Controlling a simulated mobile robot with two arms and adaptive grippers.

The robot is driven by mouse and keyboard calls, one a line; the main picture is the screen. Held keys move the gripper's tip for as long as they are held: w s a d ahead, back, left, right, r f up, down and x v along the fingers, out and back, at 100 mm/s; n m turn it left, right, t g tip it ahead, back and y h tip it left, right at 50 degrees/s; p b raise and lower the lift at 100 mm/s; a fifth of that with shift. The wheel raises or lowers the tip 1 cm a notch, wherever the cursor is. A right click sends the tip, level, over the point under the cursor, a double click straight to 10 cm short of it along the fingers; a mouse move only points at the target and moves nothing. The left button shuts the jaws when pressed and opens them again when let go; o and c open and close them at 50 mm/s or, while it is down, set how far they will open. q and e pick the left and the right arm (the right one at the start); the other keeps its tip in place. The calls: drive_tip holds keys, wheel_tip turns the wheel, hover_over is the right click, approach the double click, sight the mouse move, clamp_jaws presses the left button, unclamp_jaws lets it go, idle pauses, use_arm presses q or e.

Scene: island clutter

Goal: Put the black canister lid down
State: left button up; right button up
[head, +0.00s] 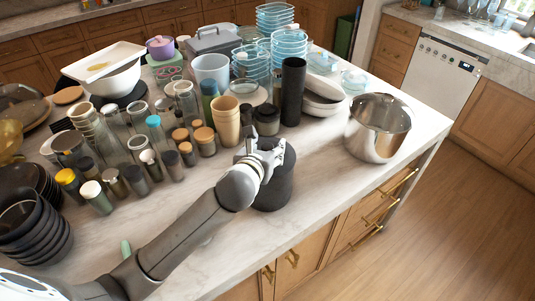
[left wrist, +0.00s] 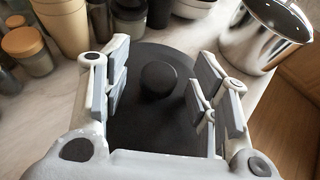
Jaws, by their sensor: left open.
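The black canister (head: 277,188) stands upright on the marble island near its front edge. In the left wrist view the round black lid (left wrist: 150,125) with its round knob (left wrist: 160,78) lies below my palm and appears to sit on the canister top. In the head view my left gripper (head: 262,150) is over the canister and hides much of its top. My left gripper is open, with its fingers on either side of the knob and a gap on each side. My right gripper is not in view.
A steel pot (head: 378,130) stands to the right on the island. Tan stacked cups (head: 226,122), a tall black cylinder (head: 293,92) and several small jars crowd behind and to the left. Bare marble (head: 330,165) lies between canister and pot.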

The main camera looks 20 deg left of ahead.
use_arm(q)
clamp_jaws()
idle(0.3)
drive_tip(key=shift+r, duration=0.1)
